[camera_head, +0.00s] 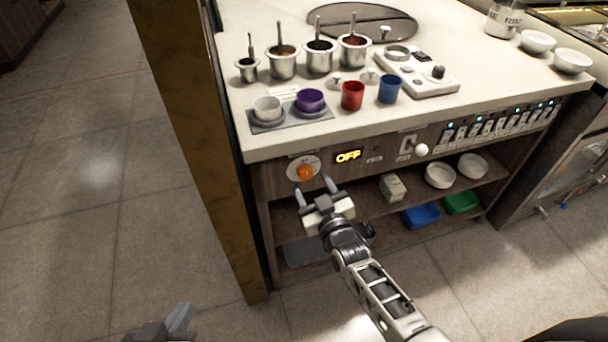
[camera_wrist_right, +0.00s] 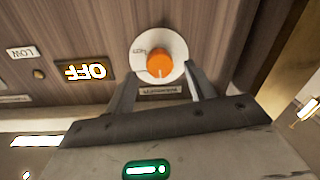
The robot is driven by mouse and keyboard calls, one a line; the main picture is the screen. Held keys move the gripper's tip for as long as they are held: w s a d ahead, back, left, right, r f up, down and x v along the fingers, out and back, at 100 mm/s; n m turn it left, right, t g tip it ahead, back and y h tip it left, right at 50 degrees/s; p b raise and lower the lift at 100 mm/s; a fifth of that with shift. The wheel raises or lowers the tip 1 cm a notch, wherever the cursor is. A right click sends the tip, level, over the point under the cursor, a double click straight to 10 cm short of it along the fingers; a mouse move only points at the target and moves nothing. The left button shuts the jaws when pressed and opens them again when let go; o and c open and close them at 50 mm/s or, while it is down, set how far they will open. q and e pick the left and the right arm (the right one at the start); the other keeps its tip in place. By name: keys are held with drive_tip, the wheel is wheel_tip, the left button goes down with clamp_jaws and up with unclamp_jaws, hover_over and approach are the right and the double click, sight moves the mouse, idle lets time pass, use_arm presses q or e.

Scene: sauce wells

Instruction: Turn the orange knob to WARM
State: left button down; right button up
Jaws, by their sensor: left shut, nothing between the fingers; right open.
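The orange knob (camera_head: 306,172) sits on a round white dial on the counter's front panel, at its left end. It also shows in the right wrist view (camera_wrist_right: 159,66), where the dial's lettering is too small to read surely. The lit display (camera_head: 348,156) right of the knob reads OFF. My right gripper (camera_head: 313,185) is open and points at the knob. In the right wrist view its fingers (camera_wrist_right: 160,80) lie one to each side of the knob's lower part; I cannot tell whether they touch it. My left gripper (camera_head: 180,318) is shut and empty, low at the left, far from the panel.
A white ball-ended lever (camera_head: 421,150) and a row of switches (camera_head: 500,122) are further right on the panel. Sauce pots, a red cup (camera_head: 352,96) and a blue cup (camera_head: 390,90) stand on the counter. A shelf with bowls and trays is below. A post (camera_head: 200,150) stands left.

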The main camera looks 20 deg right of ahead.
use_arm(q)
drive_tip(key=shift+w, duration=0.35)
use_arm(e)
drive_tip(key=shift+w, duration=0.8)
drive_tip(key=c, duration=1)
drive_tip(key=shift+o, duration=0.2)
drive_tip(key=shift+m, duration=0.4)
drive_tip(key=m+b, duration=0.1)
drive_tip(key=m, duration=0.4)
drive_tip(key=shift+m, duration=0.4)
drive_tip(key=m+b, duration=0.1)
drive_tip(key=m, duration=0.3)
drive_tip(key=shift+t, duration=0.3)
use_arm(q)
drive_tip(key=shift+f, duration=0.4)
use_arm(e)
drive_tip(key=shift+m, duration=0.8)
